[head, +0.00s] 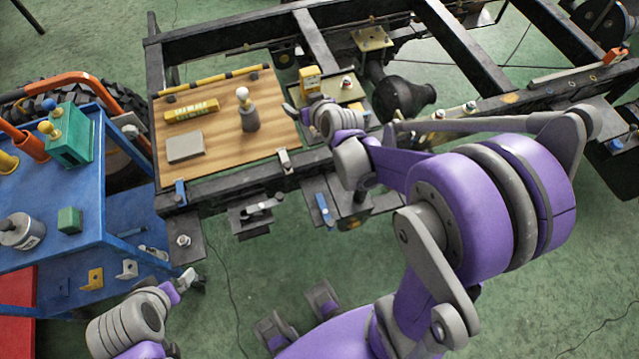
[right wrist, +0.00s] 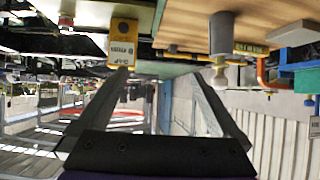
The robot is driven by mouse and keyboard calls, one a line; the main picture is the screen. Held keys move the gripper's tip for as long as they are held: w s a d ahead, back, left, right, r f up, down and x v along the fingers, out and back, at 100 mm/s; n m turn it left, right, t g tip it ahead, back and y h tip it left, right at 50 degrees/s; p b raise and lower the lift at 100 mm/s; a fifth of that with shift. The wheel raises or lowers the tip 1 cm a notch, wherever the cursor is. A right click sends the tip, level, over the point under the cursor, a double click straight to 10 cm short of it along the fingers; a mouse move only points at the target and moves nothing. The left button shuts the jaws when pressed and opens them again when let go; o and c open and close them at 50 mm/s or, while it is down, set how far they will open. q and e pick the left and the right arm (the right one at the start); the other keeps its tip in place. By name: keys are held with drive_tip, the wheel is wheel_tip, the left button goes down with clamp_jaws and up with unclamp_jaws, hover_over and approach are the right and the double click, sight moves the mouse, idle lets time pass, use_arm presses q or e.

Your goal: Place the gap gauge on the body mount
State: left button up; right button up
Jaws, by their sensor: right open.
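I cannot tell for sure which bracket on the chassis is the body mount.
The wooden board (head: 222,150) carries a yellow bar (head: 190,111), a grey block (head: 185,147) and a grey cylinder with a pale knob (head: 249,112). A blue cart (head: 85,190) with parts stands at left. Dark chassis rails surround the board. Green floor shows in front.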

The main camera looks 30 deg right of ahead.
drive_tip(key=s+a+g, duration=0.3)
drive_tip(key=s+a, duration=0.2)
drive_tip(key=s, duration=0.7)
drive_tip(key=s+a+n+g+y, duration=0.1)
drive_tip(key=s+a+g, duration=0.2)
drive_tip(key=s, duration=0.9)
drive_tip(key=a, duration=0.3)
drive_tip(key=shift+s+f+n, duration=0.2)
drive_tip(key=shift+s+n, duration=0.1)
